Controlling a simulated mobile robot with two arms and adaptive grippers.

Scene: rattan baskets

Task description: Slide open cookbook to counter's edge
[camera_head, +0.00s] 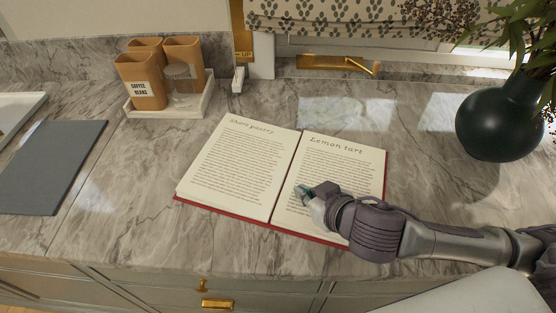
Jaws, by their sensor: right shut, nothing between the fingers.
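The open cookbook (237,165) lies flat on the marble counter (135,205), with a red cover showing along its lower edge. Its left page reads "Short pastry" and its right page "Lemon tart". The book's lower edge is a short way back from the counter's front edge. My right gripper (303,192) is shut and empty. It is over the lower left part of the right page, near the spine; I cannot tell whether it touches the paper. My right wrist hides the book's lower right part. My left gripper is not in view.
A dark round vase (492,125) with leaves stands at the right. A white tray (190,109) with orange canisters (137,77) and a glass stands behind the book at the left. A grey board (50,165) lies far left. Drawers with brass handles (217,304) are below.

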